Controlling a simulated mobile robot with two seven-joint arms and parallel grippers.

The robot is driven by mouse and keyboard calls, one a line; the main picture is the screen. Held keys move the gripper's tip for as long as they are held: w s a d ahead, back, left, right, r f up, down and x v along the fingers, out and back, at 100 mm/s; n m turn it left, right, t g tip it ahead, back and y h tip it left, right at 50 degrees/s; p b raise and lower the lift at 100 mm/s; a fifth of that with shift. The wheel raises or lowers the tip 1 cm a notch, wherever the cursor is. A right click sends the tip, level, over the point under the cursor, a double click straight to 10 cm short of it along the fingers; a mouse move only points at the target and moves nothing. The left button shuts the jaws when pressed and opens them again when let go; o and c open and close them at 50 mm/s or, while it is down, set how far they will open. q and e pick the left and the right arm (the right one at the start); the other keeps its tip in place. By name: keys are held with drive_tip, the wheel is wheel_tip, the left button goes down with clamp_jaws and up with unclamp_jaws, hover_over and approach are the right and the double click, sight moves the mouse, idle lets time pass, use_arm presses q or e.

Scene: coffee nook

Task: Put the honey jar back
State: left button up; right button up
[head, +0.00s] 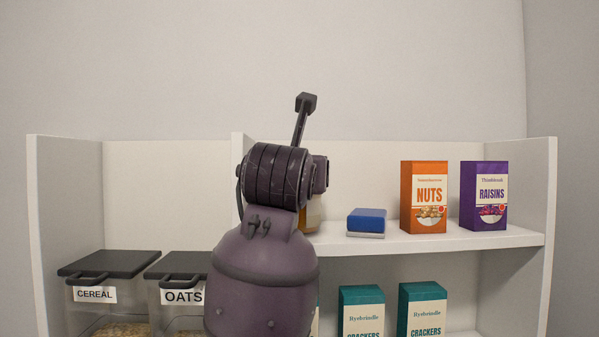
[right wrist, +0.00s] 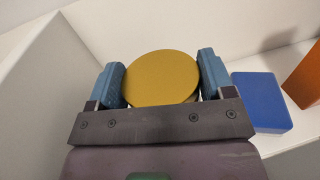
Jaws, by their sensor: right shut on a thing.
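The honey jar shows its round gold lid (right wrist: 160,78) in the right wrist view. My right gripper (right wrist: 162,80) is shut on it, with one blue finger on each side. In the head view my right arm hides most of the jar; a small amber part of the jar (head: 313,213) shows beside the arm, at the upper shelf (head: 440,243). I cannot tell whether the jar's base touches the shelf. My left gripper is in neither view.
A blue-topped box (head: 367,221) stands right of the jar. The nuts box (head: 424,196) and raisins box (head: 483,195) stand farther right. A white upright divider (right wrist: 45,110) is close on the left. Below are cracker boxes (head: 361,312), with cereal (head: 95,295) and oats (head: 182,297) containers at left.

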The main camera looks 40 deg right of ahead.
drive_tip(key=o, duration=1.2)
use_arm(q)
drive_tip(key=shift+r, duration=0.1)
use_arm(e)
drive_tip(key=shift+r+p, duration=0.2)
drive_tip(key=shift+p, duration=0.15)
use_arm(q)
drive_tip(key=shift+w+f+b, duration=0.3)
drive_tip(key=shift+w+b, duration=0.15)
drive_tip(key=shift+b, duration=0.7)
use_arm(e)
drive_tip(key=v, duration=0.7)
drive_tip(key=shift+s+a+f, duration=0.1)
drive_tip(key=shift+s+a, duration=0.05)
drive_tip(key=shift+s, duration=0.1)
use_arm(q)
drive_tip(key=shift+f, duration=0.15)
